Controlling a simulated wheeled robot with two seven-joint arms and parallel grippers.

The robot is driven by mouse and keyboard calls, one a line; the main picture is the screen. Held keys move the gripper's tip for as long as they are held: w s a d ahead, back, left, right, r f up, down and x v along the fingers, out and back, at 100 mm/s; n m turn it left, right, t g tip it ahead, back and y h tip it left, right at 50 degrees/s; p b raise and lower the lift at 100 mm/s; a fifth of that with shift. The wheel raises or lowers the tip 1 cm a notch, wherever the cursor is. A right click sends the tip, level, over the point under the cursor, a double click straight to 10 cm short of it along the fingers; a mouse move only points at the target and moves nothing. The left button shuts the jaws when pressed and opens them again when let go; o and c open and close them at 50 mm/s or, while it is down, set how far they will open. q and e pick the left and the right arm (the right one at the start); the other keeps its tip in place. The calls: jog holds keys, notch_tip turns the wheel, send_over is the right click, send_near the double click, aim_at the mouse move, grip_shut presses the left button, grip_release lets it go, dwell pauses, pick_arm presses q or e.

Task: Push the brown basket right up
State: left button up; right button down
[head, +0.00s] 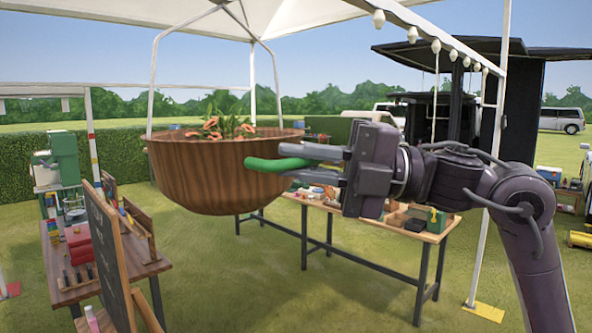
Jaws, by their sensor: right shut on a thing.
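The brown basket (215,180) is a round wood-grained bowl hanging by thin grey rods that meet above it. Green leaves and orange flowers (220,127) show over its rim. My right gripper (290,160) comes in from the right, with its fingers at the basket's right side. It is shut on a smooth green object (278,163), whose end overlaps the basket's wall just below the rim. I cannot tell whether the object touches the basket. My left gripper is not in view.
A long table (390,252) with small goods stands behind and below the basket. A wooden table (90,276) with a chalkboard (108,255) is at the left. A white tent pole (487,205) rises behind my right arm. Grass lies open below the basket.

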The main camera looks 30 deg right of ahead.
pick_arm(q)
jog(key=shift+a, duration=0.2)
pick_arm(e)
jog(key=shift+d+r, duration=0.15)
jog(key=shift+r, duration=0.3)
jog(key=c, duration=1.8)
grip_release()
jog(key=shift+c, duration=0.2)
jog(key=o, duration=0.4)
jog(key=shift+f, duration=0.1)
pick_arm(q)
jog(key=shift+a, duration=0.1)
pick_arm(e)
jog(key=shift+f, duration=0.15)
